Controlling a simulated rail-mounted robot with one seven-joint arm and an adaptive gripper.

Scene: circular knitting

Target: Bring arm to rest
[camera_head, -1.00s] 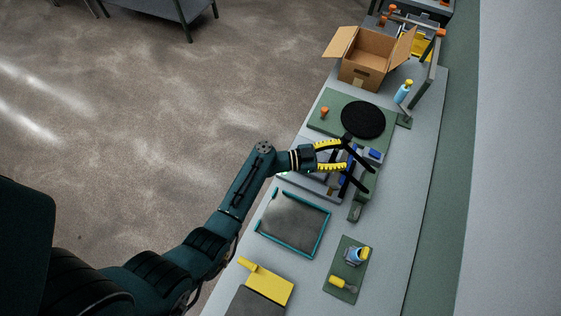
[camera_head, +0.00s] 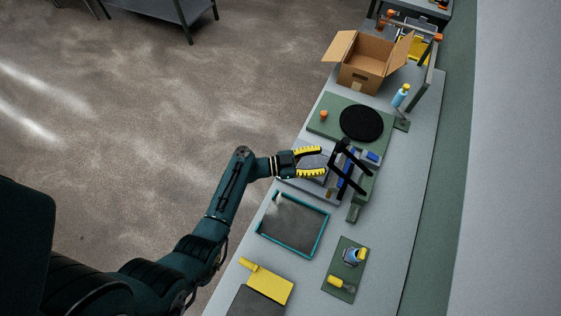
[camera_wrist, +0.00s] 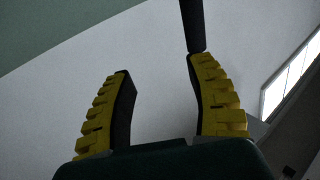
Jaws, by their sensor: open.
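My arm (camera_head: 232,185) reaches from the lower left over the bench's near edge. My gripper (camera_head: 325,162), with yellow ribbed fingers, is open, and nothing shows between its fingers. In the head view it covers part of a grey and blue fixture with a black frame (camera_head: 346,172). In the wrist view the two fingers (camera_wrist: 160,82) stand apart against a pale wall. A dark bar (camera_wrist: 192,25) shows just beyond the right fingertip; I cannot tell whether it touches.
On the bench (camera_head: 415,130) are an open cardboard box (camera_head: 360,78), a black disc (camera_head: 361,123) on a green board, a blue bottle (camera_head: 400,96), a teal-rimmed tray (camera_head: 325,236), a yellow block (camera_head: 268,285) and a small green board (camera_head: 358,240). The floor (camera_head: 150,120) at left is clear.

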